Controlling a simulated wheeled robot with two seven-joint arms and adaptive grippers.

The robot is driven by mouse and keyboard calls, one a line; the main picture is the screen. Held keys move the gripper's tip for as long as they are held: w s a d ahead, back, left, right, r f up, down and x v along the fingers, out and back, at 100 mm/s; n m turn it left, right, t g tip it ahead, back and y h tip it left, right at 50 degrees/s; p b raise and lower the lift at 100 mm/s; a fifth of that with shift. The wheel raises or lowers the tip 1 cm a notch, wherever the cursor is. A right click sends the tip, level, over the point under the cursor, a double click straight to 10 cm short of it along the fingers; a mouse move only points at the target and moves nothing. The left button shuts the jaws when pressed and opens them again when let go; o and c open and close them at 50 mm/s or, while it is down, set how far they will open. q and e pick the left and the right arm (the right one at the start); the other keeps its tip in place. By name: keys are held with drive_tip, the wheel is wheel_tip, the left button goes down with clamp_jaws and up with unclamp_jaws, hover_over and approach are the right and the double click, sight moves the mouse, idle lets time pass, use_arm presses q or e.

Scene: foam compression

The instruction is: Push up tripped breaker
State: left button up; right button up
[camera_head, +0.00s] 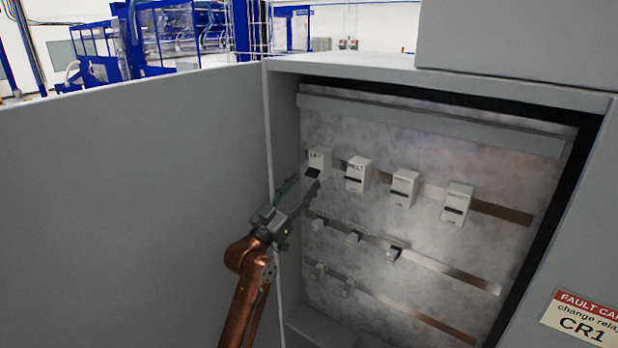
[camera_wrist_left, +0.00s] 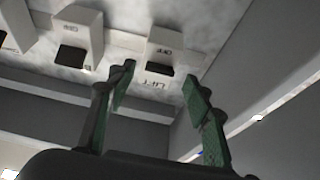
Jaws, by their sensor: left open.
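A row of white breakers is mounted on the upper rail inside the grey cabinet. The leftmost breaker (camera_head: 319,158) has a black switch (camera_head: 313,172) low on its front, unlike the thin dark slots on the second (camera_head: 358,172), third (camera_head: 404,188) and fourth (camera_head: 456,204). My left gripper (camera_head: 306,182) is open and empty, just below and in front of the leftmost breaker. In the left wrist view, its green-lined fingers (camera_wrist_left: 160,82) stand apart on either side of a labelled breaker (camera_wrist_left: 166,42) with a black switch (camera_wrist_left: 158,69). Contact cannot be told. My right gripper is not in view.
The open cabinet door (camera_head: 130,180) stands close left of my left arm. Smaller components (camera_head: 393,254) sit on the lower rails. A fault label (camera_head: 588,318) is on the cabinet's right side. The panel's lower right is largely clear.

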sight(313, 173)
use_arm(q)
drive_tip(key=shift+x, duration=1.05)
drive_tip(key=shift+w+d+r, duration=0.1)
drive_tip(key=shift+w+d, duration=0.15)
drive_tip(key=shift+w, duration=0.05)
drive_tip(key=c, duration=1.1)
drive_tip(key=shift+p, duration=0.3)
drive_tip(key=shift+c, duration=0.2)
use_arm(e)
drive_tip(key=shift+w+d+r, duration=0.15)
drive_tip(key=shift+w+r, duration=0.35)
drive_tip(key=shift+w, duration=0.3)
